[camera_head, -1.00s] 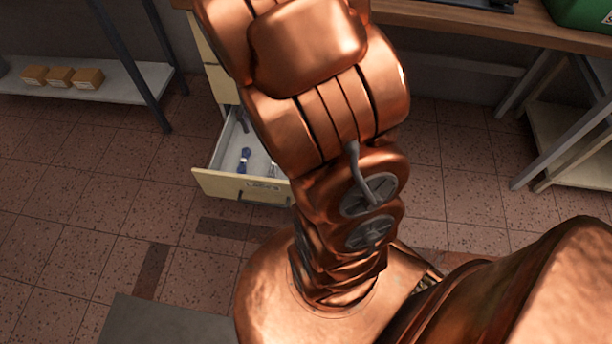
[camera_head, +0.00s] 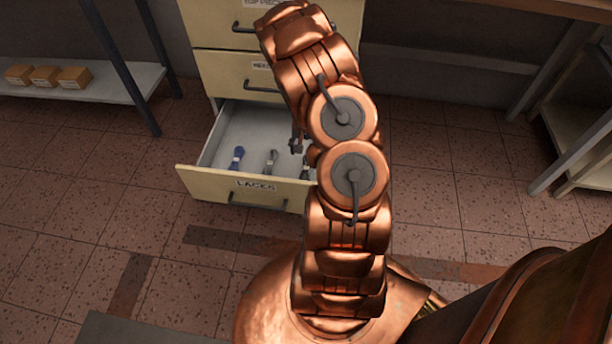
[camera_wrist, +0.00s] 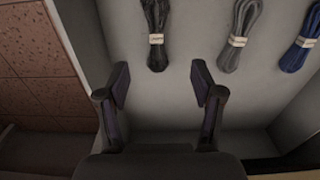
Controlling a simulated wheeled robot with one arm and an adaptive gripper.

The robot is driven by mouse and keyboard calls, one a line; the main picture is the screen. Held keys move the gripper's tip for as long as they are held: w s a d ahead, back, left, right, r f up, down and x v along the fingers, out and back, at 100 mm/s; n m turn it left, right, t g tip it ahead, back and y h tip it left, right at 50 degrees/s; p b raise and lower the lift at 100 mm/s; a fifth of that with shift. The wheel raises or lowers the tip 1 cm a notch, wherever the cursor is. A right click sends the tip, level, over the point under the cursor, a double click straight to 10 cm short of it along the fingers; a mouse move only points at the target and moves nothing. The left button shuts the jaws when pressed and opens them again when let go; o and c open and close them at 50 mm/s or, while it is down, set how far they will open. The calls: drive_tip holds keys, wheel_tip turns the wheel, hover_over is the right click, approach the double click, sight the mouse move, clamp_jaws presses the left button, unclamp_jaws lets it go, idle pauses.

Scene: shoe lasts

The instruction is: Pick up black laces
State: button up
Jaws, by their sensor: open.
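The black laces (camera_wrist: 156,32), a bundle with a pale band, lie in the open drawer, at the top centre of the wrist view. In the head view the black laces (camera_head: 305,162) are partly hidden behind my arm. My gripper (camera_wrist: 159,76) is open and empty, its two fingers apart over the drawer floor, with the black laces ahead of and between the fingertips in the picture. In the head view my gripper (camera_head: 297,144) shows small above the drawer, partly hidden by my arm.
The drawer (camera_head: 256,192) labelled laces also holds grey laces (camera_wrist: 239,36) and blue laces (camera_wrist: 302,46), right of the black ones in the wrist view. Drawer walls surround them. A shelf (camera_head: 100,86) with boxes stands left; a table leg (camera_head: 545,80) stands right.

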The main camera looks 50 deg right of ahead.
sight(306, 168)
drive_tip(key=shift+s+d+f, duration=0.1)
drive_tip(key=shift+d+f, duration=0.05)
drive_tip(key=shift+f, duration=0.45)
drive_tip(key=shift+s+d+f, duration=0.1)
drive_tip(key=shift+f, duration=0.45)
drive_tip(key=shift+f+b, duration=1.2)
drive_tip(key=shift+f, duration=2.5)
